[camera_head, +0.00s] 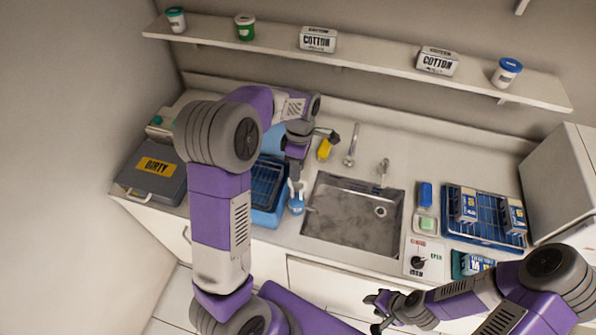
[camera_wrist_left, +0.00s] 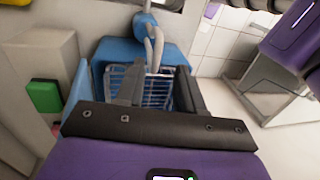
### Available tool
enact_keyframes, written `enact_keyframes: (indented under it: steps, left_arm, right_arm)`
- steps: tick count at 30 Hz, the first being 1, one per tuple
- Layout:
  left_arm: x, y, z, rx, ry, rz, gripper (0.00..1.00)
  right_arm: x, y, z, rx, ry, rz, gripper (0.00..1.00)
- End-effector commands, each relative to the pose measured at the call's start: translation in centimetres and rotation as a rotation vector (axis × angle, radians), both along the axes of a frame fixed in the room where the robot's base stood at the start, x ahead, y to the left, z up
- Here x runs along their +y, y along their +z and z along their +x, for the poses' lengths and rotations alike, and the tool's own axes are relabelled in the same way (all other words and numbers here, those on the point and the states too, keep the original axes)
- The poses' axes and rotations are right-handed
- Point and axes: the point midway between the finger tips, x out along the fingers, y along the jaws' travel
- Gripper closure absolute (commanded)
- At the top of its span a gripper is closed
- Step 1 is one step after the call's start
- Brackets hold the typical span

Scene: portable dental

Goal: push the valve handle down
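A small panel (camera_head: 416,256) with a red label on its left and a green label on its right stands right of the sink; its black knob (camera_head: 418,262) looks like the valve handle. My left gripper (camera_head: 296,180) is left of the sink, well away from the panel, above a blue item (camera_head: 296,205) with pale prongs. In the left wrist view the blue item (camera_wrist_left: 144,23) and prongs show just beyond my left fingers (camera_wrist_left: 158,88); whether they grip it is unclear. My right gripper (camera_head: 376,312) looks open and empty, in front of the counter, below and left of the panel.
The sink (camera_head: 354,229) lies between my left gripper and the panel. A grey DIRTY box (camera_head: 148,187) stands far left.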

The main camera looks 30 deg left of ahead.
Motion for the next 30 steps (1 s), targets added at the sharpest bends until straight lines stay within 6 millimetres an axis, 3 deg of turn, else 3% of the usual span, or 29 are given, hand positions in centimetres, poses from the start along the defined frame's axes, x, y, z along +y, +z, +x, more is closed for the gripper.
enact_keyframes:
  steps: [6,15,23,30]
  left_arm:
    - [-0.1,-2.2,-0.4,0.001,-0.001,0.000,0.63]
    - [-0.2,-2.5,-0.5,0.000,-0.002,-0.001,0.63]
    - [-0.2,-2.5,-0.4,0.000,-0.002,-0.001,1.00]
    - [-0.2,-2.5,-0.4,0.000,-0.002,-0.001,1.00]
  right_arm:
    - [0.0,-0.1,0.1,-0.002,-0.001,0.000,0.61]
    - [0.0,-0.1,0.1,-0.002,-0.001,0.000,0.61]
    - [0.0,-0.1,0.1,-0.002,-0.001,0.000,0.61]
    - [0.0,-0.1,0.1,-0.002,-0.001,0.000,0.61]
